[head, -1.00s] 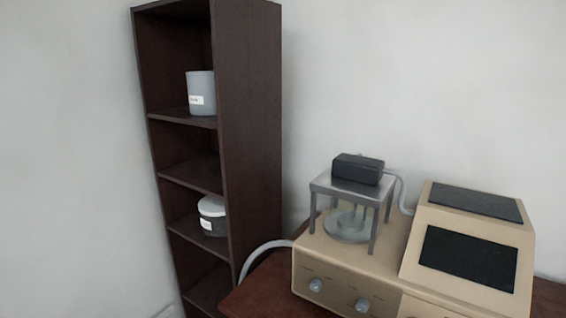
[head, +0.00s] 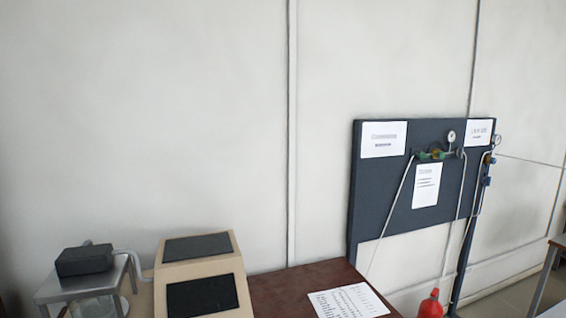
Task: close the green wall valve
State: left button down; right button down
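A dark wall panel (head: 395,205) on the right carries gauges, thin pipes and small valves. A small green valve part (head: 428,155) sits near the panel's top, between the paper signs and left of a round gauge (head: 451,136). It is too small to tell whether it is open or shut. Blue fittings (head: 487,170) sit on the pipe at the panel's right edge. Neither of my grippers is in the head view.
A beige instrument (head: 203,275) and a small metal stand with a black box (head: 84,260) are at lower left. A brown table (head: 285,290) bears a paper sheet (head: 348,301). A red cylinder (head: 430,306) stands below the panel. Another table edge (head: 556,242) is at far right.

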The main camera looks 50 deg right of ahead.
aim_at(422, 156)
jog(key=z, duration=3.9)
jog(key=i, duration=3.15)
jog(key=u, duration=2.75)
jog(key=i, duration=0.2)
